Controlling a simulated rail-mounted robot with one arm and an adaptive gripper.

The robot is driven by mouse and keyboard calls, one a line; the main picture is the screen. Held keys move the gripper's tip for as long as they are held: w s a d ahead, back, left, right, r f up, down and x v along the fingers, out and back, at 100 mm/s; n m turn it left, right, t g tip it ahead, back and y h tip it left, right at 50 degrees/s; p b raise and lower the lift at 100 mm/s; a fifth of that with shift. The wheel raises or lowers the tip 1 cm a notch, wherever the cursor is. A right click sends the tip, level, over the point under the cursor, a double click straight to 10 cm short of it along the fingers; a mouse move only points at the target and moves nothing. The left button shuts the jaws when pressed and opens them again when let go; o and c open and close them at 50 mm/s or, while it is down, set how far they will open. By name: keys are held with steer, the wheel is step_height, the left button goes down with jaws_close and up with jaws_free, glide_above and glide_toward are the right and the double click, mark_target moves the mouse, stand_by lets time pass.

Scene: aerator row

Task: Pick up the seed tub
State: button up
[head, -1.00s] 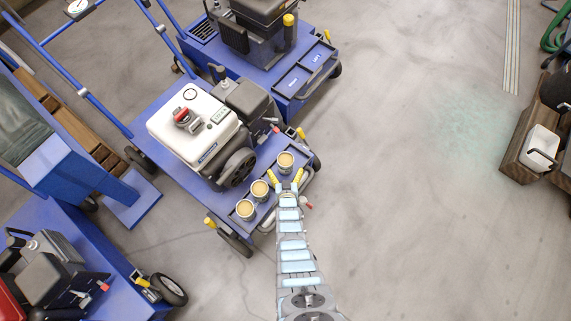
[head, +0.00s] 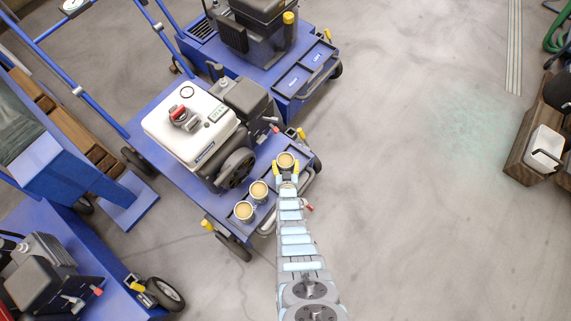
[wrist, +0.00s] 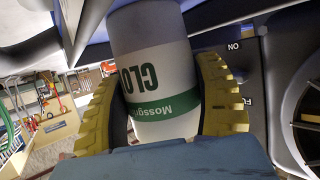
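Three white tubs with tan tops stand in a row on the front deck of the middle blue machine in the head view. My gripper (head: 286,170) is at the rightmost, farthest tub (head: 286,159), with a yellow finger on each side of it. The other tubs, the middle tub (head: 259,191) and the near tub (head: 244,211), stand apart to the lower left. In the wrist view the tub between my fingers (wrist: 160,75) is white with a green band and partly readable lettering, "CLO" and "Mossgr". The fingers look open around it; firm contact cannot be made out.
A white and grey engine (head: 190,120) sits right behind the tubs. A dark handle rail runs along the deck's front edge. Another blue machine (head: 290,80) stands beyond, and one more (head: 80,265) at lower left. The floor to the right is open, up to a wooden crate (head: 520,150).

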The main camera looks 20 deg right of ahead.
mark_target(286, 160)
steer(key=shift+c, duration=0.6)
steer(key=shift+r, duration=0.1)
steer(key=shift+r+p, duration=0.55)
steer(key=shift+p, duration=0.05)
step_height(286, 160, up, 3)
steer(key=shift+f+p, duration=0.15)
steer(key=shift+p, duration=0.95)
steer(key=shift+s+d+r+p, duration=0.2)
steer(key=shift+s+r+p, duration=0.75)
steer(key=shift+s+p, duration=0.15)
steer(key=s+d+r+p, duration=0.2)
steer(key=s+r+p, duration=0.2)
steer(key=s+r, duration=0.3)
steer(key=s, duration=0.4)
steer(key=shift+s+p, duration=0.2)
steer(key=shift+p, duration=0.15)
steer(key=shift+d, duration=0.1)
